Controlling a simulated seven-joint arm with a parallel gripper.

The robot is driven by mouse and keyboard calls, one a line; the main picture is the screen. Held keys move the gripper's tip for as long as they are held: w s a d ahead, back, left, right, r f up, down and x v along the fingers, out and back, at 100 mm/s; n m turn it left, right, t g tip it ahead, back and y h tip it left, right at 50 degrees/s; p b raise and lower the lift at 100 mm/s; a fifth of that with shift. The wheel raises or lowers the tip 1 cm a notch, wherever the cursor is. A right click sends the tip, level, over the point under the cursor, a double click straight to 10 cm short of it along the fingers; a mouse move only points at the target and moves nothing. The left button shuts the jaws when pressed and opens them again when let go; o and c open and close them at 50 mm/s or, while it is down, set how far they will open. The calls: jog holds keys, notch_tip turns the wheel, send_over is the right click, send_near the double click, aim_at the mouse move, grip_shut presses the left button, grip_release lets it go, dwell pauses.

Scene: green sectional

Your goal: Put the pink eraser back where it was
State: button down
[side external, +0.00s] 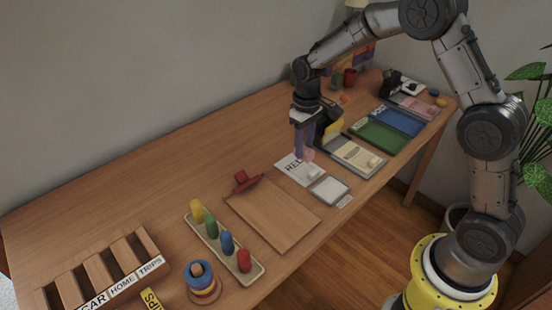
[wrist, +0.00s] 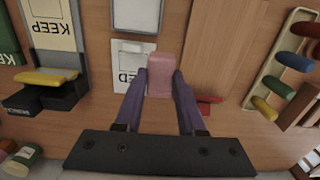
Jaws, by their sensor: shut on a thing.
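My gripper (wrist: 160,80) is shut on the pink eraser (wrist: 160,74), with one purple finger on each side of it. In the side external view my gripper (side external: 304,146) points down, and the eraser (side external: 308,155) shows at its fingertips. The eraser is over or just beside a white printed card (side external: 288,166); the wrist view shows this card (wrist: 129,75) just left of the eraser, partly hidden by a finger. I cannot tell how far the eraser is above the table. No marked spot for the eraser is readable.
A small white-topped tray (side external: 329,190) lies near the card. A tray marked KEEP (wrist: 55,35) with a yellow piece (wrist: 45,77) is on one side. A wooden board (side external: 270,215), a red object (side external: 243,181) and a peg rack (side external: 222,245) are on the other. The back left table is clear.

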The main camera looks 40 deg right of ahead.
jog(key=w+d+f, duration=0.1)
jog(key=w+f, duration=0.2)
jog(key=w, duration=0.2)
jog(key=w+d+f, duration=0.1)
jog(key=w+f, duration=0.1)
jog(key=w, duration=0.3)
jog(key=w+d+f, duration=0.1)
jog(key=w+f, duration=0.2)
jog(key=w, duration=0.2)
jog(key=shift+w+d+f, duration=0.2)
jog(key=shift+f, duration=0.1)
jog(key=shift+w+f, duration=0.25)
jog(key=shift+f, duration=1.65)
jog(key=shift+f, duration=0.1)
jog(key=c, duration=0.5)
grip_release()
